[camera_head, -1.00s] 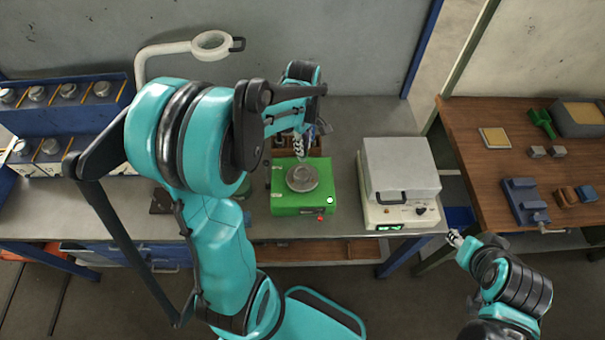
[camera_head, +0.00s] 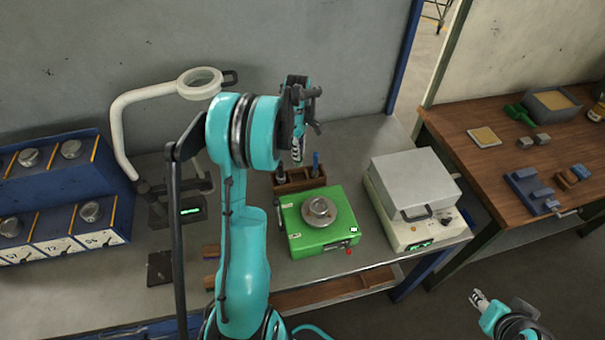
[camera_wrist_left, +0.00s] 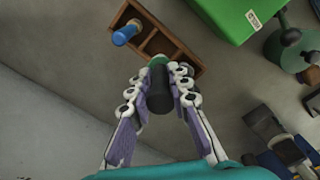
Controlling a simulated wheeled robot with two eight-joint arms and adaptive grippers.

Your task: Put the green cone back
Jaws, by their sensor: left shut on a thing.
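My left gripper (camera_head: 298,155) is above the wooden rack (camera_head: 302,186) behind the green device. In the left wrist view, the left gripper (camera_wrist_left: 160,88) is shut on the black handle of the green cone (camera_wrist_left: 160,96). A bit of green shows at its far end, close over the wooden rack (camera_wrist_left: 168,30); I cannot tell whether it touches.
The green device (camera_head: 325,238) with a round metal plate (camera_head: 319,211) stands in front of the rack. A grey box furnace (camera_head: 414,185) stands to its right. A white ring lamp (camera_head: 199,83) and a blue weight rack (camera_head: 62,190) are left. A wooden table (camera_head: 500,160) is right.

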